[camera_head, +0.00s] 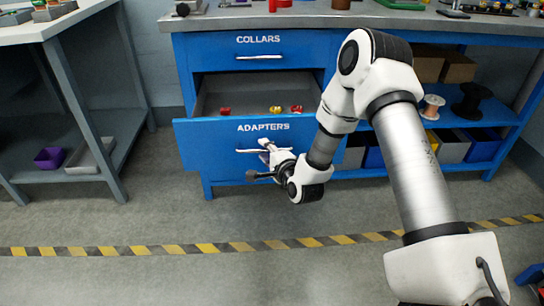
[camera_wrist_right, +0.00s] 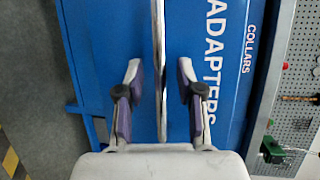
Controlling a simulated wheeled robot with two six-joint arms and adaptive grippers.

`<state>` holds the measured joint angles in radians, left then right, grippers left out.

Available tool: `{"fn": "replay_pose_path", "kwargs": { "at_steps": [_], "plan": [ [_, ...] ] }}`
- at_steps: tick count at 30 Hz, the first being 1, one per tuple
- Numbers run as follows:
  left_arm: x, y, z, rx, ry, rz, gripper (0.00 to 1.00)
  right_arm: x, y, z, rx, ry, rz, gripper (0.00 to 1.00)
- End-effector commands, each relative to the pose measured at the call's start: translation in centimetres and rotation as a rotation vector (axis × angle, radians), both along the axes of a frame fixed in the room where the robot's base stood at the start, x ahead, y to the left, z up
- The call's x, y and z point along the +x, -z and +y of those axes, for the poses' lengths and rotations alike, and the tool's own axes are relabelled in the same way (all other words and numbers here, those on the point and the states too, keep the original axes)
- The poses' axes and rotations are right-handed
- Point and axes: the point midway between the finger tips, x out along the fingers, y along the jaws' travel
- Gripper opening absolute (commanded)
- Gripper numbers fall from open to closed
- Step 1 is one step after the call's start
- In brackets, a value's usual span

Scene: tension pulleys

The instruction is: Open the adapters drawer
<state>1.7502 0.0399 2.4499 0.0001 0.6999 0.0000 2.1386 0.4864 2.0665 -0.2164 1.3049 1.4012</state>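The blue adapters drawer (camera_head: 215,147) stands pulled out of the bench, and its interior shows several small red and yellow parts. Its silver bar handle (camera_head: 248,151) is below the white ADAPTERS label; the handle also shows in the right wrist view (camera_wrist_right: 159,30). My right gripper (camera_head: 262,160) is at the handle. In the right wrist view the right gripper (camera_wrist_right: 160,80) is open, with its fingers on either side of the bar and a visible gap to each. My left gripper is not in view.
The collars drawer (camera_head: 290,49) above is closed. Blue shelves with bins (camera_head: 485,145) and spools (camera_head: 432,106) are to the right. A grey table (camera_head: 60,30) stands at the left. The floor in front, with a striped line (camera_head: 180,249), is clear.

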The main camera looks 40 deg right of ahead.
Motion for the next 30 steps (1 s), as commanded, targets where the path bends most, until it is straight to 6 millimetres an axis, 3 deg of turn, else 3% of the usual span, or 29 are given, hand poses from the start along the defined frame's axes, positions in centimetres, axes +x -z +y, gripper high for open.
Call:
{"fn": "replay_pose_path", "kwargs": {
  "at_steps": [9, 15, 30],
  "plan": [
    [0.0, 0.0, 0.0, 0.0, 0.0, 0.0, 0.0, -7.3, -1.3, 1.0, 0.008, 0.003, 0.002, 0.37],
    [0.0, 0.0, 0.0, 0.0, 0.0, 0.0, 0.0, -10.5, -2.0, 1.5, 0.005, 0.002, 0.001, 0.37],
    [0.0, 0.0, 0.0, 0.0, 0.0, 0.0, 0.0, -10.9, -2.1, 1.7, 0.001, 0.0, 0.001, 0.37]
  ]
}}
